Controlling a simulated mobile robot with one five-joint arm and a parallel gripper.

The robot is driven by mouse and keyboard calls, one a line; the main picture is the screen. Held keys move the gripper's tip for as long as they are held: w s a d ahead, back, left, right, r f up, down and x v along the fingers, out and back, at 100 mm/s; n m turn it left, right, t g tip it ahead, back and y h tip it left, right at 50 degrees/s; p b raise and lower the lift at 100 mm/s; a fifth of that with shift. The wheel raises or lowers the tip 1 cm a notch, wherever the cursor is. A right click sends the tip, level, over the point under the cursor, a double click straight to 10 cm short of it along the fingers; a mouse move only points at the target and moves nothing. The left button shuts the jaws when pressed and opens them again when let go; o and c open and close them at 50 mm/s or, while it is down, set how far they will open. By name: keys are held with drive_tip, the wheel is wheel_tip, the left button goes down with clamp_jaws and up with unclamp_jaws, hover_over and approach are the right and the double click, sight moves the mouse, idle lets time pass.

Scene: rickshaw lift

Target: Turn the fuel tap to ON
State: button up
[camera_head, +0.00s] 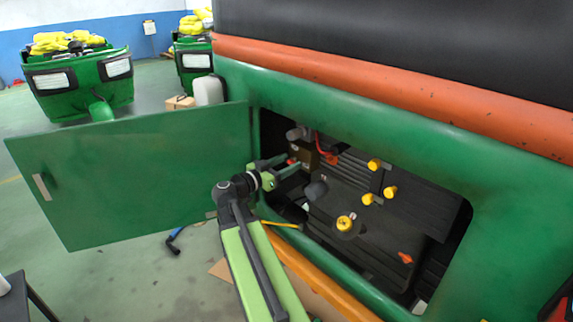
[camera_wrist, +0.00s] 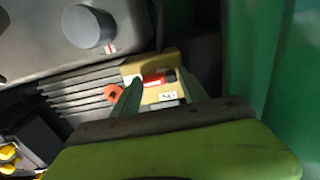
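The fuel tap shows in the wrist view as a tan block (camera_wrist: 172,62) with a red lever (camera_wrist: 153,82) across it. A small white label (camera_wrist: 167,96) with dark letters, which look turned over, sits beside the lever. My gripper (camera_wrist: 160,76) is open, with one finger on each side of the lever; I cannot tell whether either finger touches it. In the head view my gripper (camera_head: 294,163) reaches into the open compartment at its left end, a bit of red between its fingers. The tan block (camera_head: 307,154) is just behind it, partly hidden.
The green door (camera_head: 130,170) stands open left of my arm. The compartment holds a dark engine, yellow caps (camera_head: 344,223), a grey knob (camera_head: 316,190) and an orange part (camera_head: 331,158) close to the tap. In the wrist view a green wall (camera_wrist: 255,50) is close on the right.

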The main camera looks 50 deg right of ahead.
drive_tip(key=c, duration=0.9)
drive_tip(key=shift+n, duration=0.8)
drive_tip(key=o, duration=1.1)
drive_tip(key=shift+c, duration=0.2)
drive_tip(key=w+a, duration=0.1)
drive_tip(key=a, duration=1.6)
drive_tip(key=shift+w+a, duration=0.15)
drive_tip(key=shift+a, duration=0.05)
